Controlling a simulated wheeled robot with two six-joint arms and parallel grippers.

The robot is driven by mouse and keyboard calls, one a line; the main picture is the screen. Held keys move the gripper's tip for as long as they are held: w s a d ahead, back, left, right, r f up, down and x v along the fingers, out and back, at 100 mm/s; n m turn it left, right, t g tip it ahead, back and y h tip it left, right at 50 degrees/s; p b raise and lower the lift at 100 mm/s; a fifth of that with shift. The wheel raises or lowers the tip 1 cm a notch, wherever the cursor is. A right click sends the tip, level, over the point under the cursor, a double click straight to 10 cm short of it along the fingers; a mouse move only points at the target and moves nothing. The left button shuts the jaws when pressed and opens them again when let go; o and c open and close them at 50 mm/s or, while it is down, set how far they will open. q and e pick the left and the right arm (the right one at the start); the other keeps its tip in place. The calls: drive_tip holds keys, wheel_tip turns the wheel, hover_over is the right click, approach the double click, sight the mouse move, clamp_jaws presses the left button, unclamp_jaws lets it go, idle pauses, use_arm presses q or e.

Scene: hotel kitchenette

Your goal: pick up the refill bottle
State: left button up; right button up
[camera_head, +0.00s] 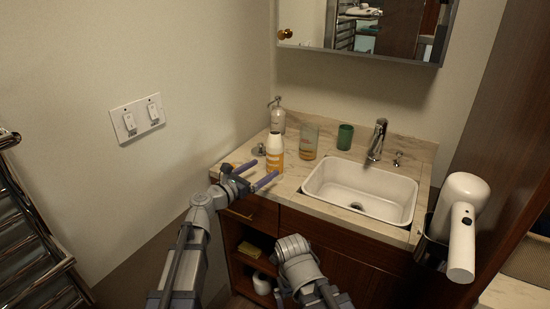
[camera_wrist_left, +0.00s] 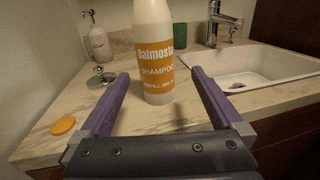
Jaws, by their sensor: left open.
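The refill bottle (camera_head: 275,158) is white with an orange label and stands upright on the counter, left of the sink. In the left wrist view the bottle (camera_wrist_left: 154,62) fills the upper middle, its label reading "SHAMPOO"; its top is cut off. My left gripper (camera_head: 267,167) is open, its purple fingers pointing at the bottle from the front left. In the left wrist view the fingers (camera_wrist_left: 160,75) lie on either side of the bottle's image, with gaps on both sides. I cannot tell how far the bottle sits between them. My right gripper is not in view.
A soap dispenser (camera_head: 278,121) stands behind the bottle. An amber tumbler (camera_head: 309,143) and a green cup (camera_head: 345,137) stand to its right. The sink (camera_head: 335,188) and faucet (camera_head: 378,138) are farther right. An orange disc (camera_wrist_left: 62,125) lies on the counter.

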sight(269, 164)
use_arm(q)
drive_tip(key=shift+a+x, duration=0.2)
drive_tip(key=shift+x, duration=3.65)
drive_tip(key=shift+w+f, duration=0.1)
drive_tip(key=shift+w, duration=0.05)
drive_tip(key=c, duration=1.5)
